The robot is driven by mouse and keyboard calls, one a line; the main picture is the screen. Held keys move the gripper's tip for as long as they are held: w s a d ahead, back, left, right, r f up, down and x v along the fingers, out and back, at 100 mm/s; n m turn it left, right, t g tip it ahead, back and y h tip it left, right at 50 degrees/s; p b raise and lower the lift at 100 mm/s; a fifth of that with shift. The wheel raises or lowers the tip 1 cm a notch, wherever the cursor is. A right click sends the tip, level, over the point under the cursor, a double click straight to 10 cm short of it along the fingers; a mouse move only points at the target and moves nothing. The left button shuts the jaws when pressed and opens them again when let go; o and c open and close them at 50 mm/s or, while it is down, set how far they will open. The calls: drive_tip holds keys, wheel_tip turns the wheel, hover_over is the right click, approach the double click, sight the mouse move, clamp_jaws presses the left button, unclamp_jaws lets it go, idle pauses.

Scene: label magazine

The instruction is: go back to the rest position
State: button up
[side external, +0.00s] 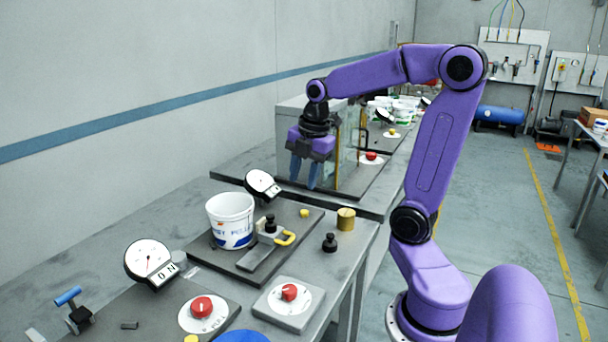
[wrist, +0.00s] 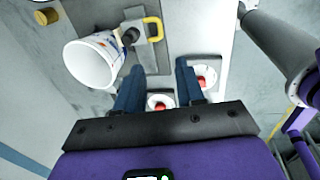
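My gripper (side external: 304,180) hangs fingers-down behind the near workstation in the side external view, in front of a clear-walled box on the far bench. In the wrist view my gripper (wrist: 160,68) shows two dark blue fingers spread apart with nothing between them. A white printed bucket (side external: 231,220) stands upright on a dark plate, apart from my gripper. The bucket also shows in the wrist view (wrist: 93,62), left of the fingers. A clamp with a yellow handle (side external: 285,238) sits beside the bucket.
Two red buttons (side external: 201,307) (side external: 289,292) and a dial gauge (side external: 149,261) stand in front; a second gauge (side external: 262,184) stands behind the bucket. A brass cylinder (side external: 346,219) and a black knob (side external: 329,243) stand right of the plate. The clear-walled box (side external: 350,150) is close to my gripper.

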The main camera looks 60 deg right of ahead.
drive_tip(key=s+a+f+m+g, duration=0.1)
drive_tip(key=s+a+f, duration=0.15)
drive_tip(key=a, duration=0.45)
drive_tip(key=s+a+f+m, duration=0.1)
drive_tip(key=s+a, duration=0.2)
drive_tip(key=a, duration=0.3)
drive_tip(key=s+a+f+m, duration=0.1)
drive_tip(key=s+a+f, duration=0.1)
drive_tip(key=s, duration=0.3)
drive_tip(key=s+a+f+m+g, duration=0.1)
drive_tip(key=s+a+f+m, duration=0.1)
drive_tip(key=s+a, duration=0.2)
drive_tip(key=shift+s, duration=1.2)
drive_tip(key=shift+w, duration=0.15)
